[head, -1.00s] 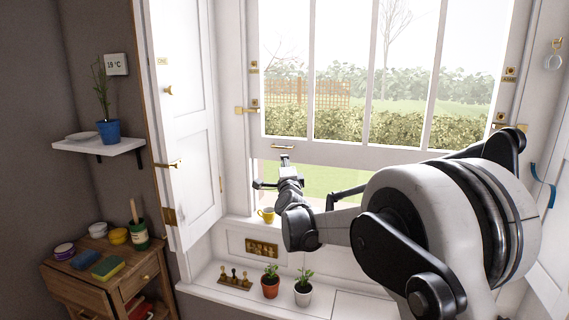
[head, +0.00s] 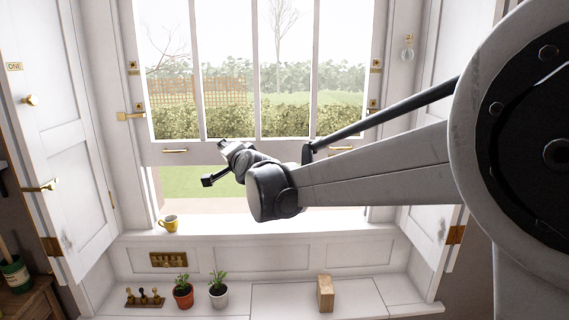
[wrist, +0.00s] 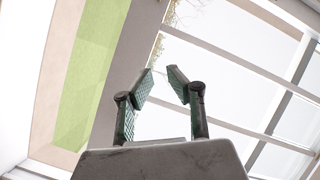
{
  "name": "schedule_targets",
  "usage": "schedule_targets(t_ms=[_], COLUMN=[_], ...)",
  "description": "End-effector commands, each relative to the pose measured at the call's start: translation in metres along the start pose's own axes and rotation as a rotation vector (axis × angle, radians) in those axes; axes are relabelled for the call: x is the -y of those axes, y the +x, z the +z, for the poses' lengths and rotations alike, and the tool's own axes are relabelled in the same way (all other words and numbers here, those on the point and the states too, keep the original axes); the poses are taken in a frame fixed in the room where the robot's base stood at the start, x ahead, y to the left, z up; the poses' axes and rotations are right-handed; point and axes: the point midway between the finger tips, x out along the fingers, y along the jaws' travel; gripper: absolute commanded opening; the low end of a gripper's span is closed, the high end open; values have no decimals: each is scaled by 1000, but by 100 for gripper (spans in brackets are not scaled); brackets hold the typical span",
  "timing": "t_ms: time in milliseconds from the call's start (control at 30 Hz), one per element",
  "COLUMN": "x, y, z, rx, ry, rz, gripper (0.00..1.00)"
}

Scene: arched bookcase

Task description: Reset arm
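My gripper (head: 218,162) is held in front of the window, just below the lower rail of the raised sash (head: 268,152) and right of its left brass handle (head: 175,151). In the wrist view my gripper (wrist: 161,84) has its two dark green-padded fingers apart, with nothing between them. My arm reaches in from the right and hides part of the sill and the sash rail.
A yellow mug (head: 169,223) stands on the sill. Below are a peg rack (head: 145,298), a terracotta pot plant (head: 183,296), a white pot plant (head: 218,296) and a wooden block (head: 325,293). An open shutter (head: 60,150) stands at left.

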Motion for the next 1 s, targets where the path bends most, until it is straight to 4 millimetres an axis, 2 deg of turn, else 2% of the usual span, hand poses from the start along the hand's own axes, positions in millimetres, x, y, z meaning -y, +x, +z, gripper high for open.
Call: schedule_targets(t_ms=[33,200,500,767,1000], x=[-4,-22,-66,-114,-166], y=[-19,-78,-192,-295,-391], z=[-11,-34,-55,-56,-42], rx=[9,50,137,229,328], ry=[-35,-154,-344,-489,-599], rz=[26,116,285,440,588], gripper=[16,16,16,16,16])
